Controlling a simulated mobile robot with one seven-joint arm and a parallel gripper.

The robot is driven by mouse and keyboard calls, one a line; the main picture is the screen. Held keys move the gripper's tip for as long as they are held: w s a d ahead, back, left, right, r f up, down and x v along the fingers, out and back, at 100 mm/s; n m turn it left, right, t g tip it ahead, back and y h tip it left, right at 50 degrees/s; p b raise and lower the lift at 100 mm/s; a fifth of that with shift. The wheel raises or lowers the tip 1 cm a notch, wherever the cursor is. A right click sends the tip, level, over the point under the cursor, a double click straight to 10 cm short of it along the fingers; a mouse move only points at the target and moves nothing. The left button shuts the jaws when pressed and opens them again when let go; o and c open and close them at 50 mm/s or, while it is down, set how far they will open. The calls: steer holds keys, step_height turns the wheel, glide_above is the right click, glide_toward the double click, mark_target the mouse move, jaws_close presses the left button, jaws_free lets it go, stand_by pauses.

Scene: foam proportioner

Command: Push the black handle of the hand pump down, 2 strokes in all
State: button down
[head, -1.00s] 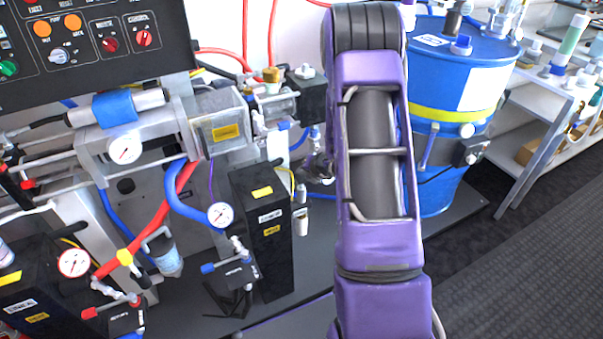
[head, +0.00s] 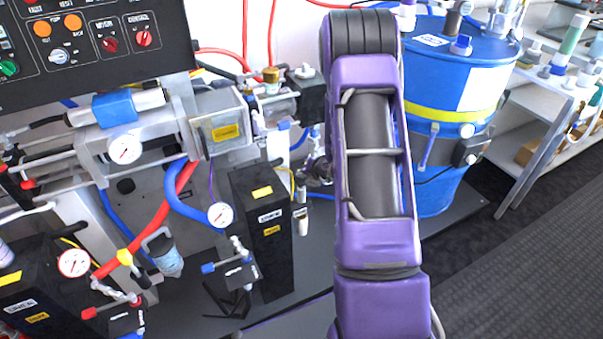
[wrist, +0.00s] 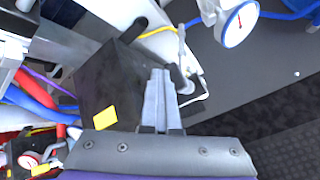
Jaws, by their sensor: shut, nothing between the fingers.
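My gripper (wrist: 160,100) is shut and empty in the wrist view, with its fingers beside a black box (wrist: 108,78). In the head view my purple arm hides it. A slim pale grey fitting with a white bent tube (wrist: 195,97) is close to the right of the fingertips. A small pale cylinder (head: 301,220) hangs at the right side of the black box (head: 262,235) in the head view. I cannot tell for certain which part is the hand pump's black handle. I cannot make out any contact.
A blue drum (head: 455,90) stands right of my arm, beside a grey shelf (head: 550,110). Machinery with a gauge (head: 220,215), red and blue hoses and a control panel (head: 90,40) fills the left. Another gauge (wrist: 240,22) shows in the wrist view. Dark floor is clear at right.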

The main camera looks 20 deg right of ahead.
mark_target(303, 181)
steer(key=shift+f, duration=0.4)
steer(key=shift+r, duration=0.1)
steer(key=shift+r+p, duration=1.25)
steer(key=shift+r, duration=0.8)
steer(key=shift+r+p, duration=1.7)
steer(key=shift+r, duration=0.8)
